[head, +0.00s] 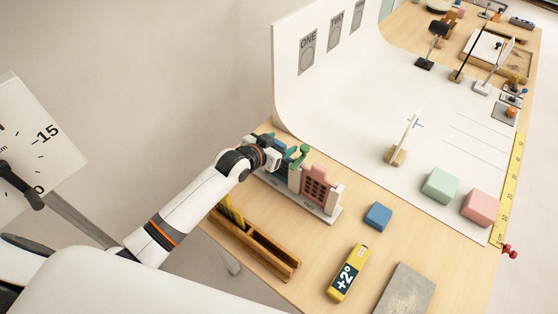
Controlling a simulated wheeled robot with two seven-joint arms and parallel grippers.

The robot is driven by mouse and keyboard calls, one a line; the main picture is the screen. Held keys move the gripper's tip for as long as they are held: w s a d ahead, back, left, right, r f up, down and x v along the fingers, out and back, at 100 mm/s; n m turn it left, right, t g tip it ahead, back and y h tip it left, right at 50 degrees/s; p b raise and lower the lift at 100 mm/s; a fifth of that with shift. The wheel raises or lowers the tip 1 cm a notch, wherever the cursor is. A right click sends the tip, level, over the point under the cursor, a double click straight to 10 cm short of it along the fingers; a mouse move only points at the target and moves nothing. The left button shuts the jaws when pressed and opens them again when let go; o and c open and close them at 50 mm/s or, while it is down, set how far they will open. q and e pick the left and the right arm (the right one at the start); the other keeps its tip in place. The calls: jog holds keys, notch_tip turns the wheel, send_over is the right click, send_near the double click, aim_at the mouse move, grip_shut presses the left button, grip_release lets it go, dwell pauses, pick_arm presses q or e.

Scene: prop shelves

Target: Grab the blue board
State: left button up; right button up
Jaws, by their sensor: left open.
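A light rack (328,216) stands on the wooden table with several upright coloured boards in it. A pink-red board with holes (319,185) is at its near right end, and a green board (300,153) stands farther back. A blue board (279,141) shows only in part beside my left gripper, at the rack's far left. My left gripper (272,158) is open at that end of the rack, close to the blue board. The arm and gripper hide much of the board, and I cannot tell whether they touch. My right gripper is out of view.
A brown wooden tray (253,247) lies left of the rack. Green (440,185) and pink (480,207) blocks sit on the white backdrop (350,110).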

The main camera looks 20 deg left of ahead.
pick_arm(q)
jog(key=c, duration=1.4)
